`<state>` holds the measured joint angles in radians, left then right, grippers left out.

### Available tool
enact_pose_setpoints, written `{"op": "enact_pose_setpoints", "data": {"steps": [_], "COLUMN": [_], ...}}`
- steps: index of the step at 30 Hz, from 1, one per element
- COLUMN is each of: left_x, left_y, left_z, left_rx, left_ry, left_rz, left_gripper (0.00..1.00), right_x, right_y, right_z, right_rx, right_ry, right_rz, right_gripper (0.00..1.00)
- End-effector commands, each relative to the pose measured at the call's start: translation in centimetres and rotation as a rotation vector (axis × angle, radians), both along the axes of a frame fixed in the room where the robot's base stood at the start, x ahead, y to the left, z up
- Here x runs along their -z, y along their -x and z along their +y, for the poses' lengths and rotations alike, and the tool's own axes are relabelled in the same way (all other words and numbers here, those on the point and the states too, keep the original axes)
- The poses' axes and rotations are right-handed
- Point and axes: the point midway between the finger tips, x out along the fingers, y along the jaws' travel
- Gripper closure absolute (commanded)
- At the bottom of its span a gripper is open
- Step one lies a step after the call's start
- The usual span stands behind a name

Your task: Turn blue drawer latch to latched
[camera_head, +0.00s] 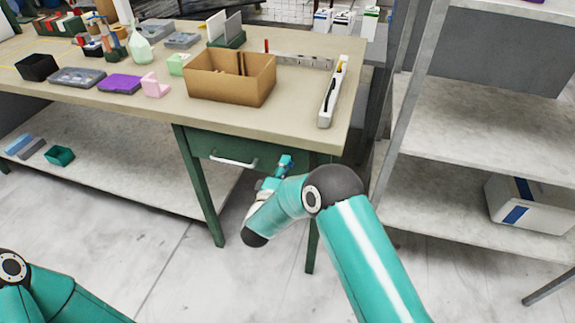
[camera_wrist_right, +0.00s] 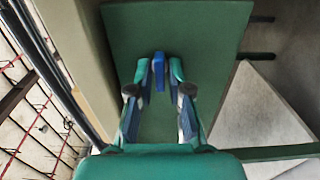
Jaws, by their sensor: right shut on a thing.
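The green drawer (camera_head: 215,146) with a white handle (camera_head: 233,162) sits under the tabletop in the head view. My right gripper (camera_head: 285,163) is at the right part of its front. In the right wrist view the blue drawer latch (camera_wrist_right: 158,72) stands between the two fingertips of my right gripper (camera_wrist_right: 160,76), against the green front. The gripper is shut on the latch, whose long side runs up and down in that view. In the head view the gripper mostly hides the latch. My left gripper is out of view; only part of my left arm shows at lower left.
The workbench (camera_head: 150,108) carries a cardboard box (camera_head: 225,88), a white tool (camera_head: 333,92) near the right edge, and several small items. Its lower shelf (camera_head: 120,170) is mostly clear. A grey shelf rack (camera_head: 480,190) with a white bin (camera_head: 530,205) stands at right.

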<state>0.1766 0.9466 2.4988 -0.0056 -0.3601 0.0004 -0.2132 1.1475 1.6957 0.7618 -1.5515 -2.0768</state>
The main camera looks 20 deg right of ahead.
Motion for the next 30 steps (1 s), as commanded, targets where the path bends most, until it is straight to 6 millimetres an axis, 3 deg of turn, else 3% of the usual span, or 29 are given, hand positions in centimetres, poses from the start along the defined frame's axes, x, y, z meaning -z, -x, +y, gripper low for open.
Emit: {"op": "enact_pose_setpoints", "data": {"steps": [13,14,16,30], "left_x": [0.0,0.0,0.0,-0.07], "left_y": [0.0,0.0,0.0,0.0], "left_z": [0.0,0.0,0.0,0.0], "left_rx": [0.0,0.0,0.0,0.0], "left_ry": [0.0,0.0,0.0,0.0], "left_rz": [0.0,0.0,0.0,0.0], "left_gripper": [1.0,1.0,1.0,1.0], "right_x": [0.39,0.39,0.38,0.18], "right_y": [0.02,0.03,0.03,0.78], "right_z": [0.3,0.31,0.3,0.77], "right_rx": [-0.009,-0.009,-0.009,-0.006], "right_ry": [0.008,0.008,0.008,0.007], "right_rz": [0.015,0.015,0.014,0.011], "right_gripper": [1.0,0.78,0.67,0.65]}}
